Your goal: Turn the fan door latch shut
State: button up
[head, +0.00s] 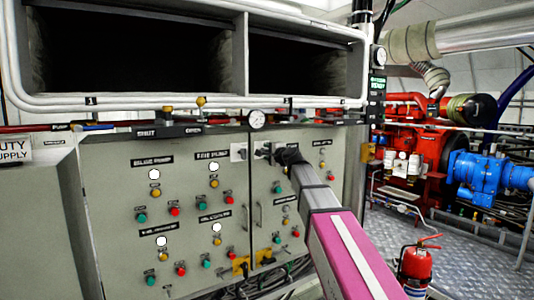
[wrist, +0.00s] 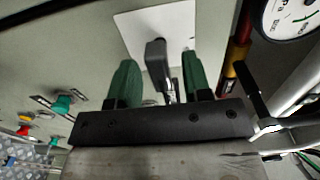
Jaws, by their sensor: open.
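The latch is a dark handle (wrist: 156,55) on a white square plate (wrist: 130,22) on a grey panel in the wrist view. Its stem runs down between the fingers. My gripper (wrist: 158,75) is open, with one green finger on each side of the handle. The handle's contact with the fingers cannot be seen there.
A pressure gauge (head: 256,119) and a red pipe run close above the gripper. Several buttons and lamps cover the cabinet front, with a vertical door handle (head: 259,214) below. A fire extinguisher (head: 416,268) stands at the right on open floor plates (head: 480,250).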

jog(key=shift+w+a, duration=0.4)
jog(key=shift+w, duration=0.2)
jog(key=shift+c, duration=0.3)
grip_shut()
